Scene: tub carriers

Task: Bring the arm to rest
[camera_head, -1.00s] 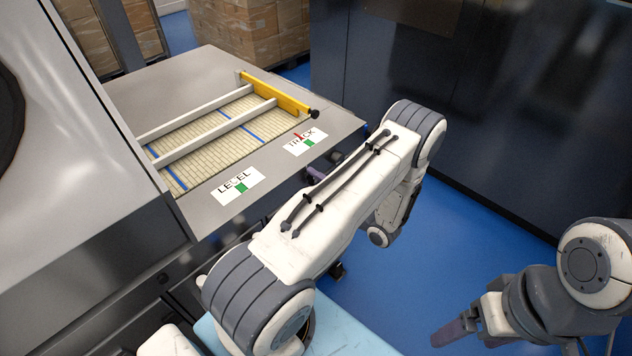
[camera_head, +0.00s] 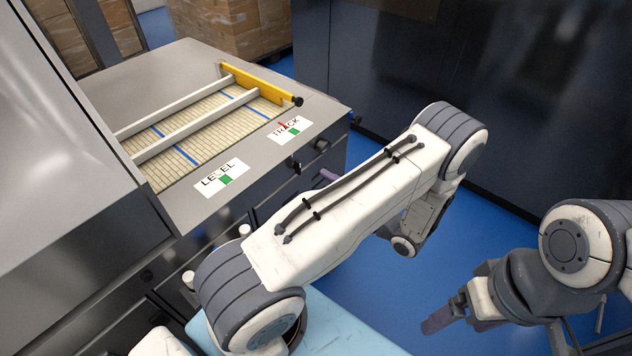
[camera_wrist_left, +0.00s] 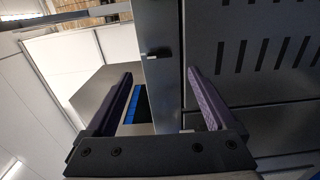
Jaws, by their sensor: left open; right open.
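My left arm, white and grey, crosses the middle of the head view. Its gripper is mostly hidden behind the arm there, with only a bit of purple finger (camera_head: 328,175) showing beside the machine front. In the left wrist view my left gripper (camera_wrist_left: 158,75) is open, with two dark purple fingers apart and nothing between them. My right gripper (camera_head: 428,325) is at the lower right of the head view, over the blue floor. It is open and holds nothing visible.
A dark cabinet (camera_head: 480,80) stands behind. Boxes (camera_head: 230,35) are at the back. Blue floor (camera_head: 350,270) is clear between.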

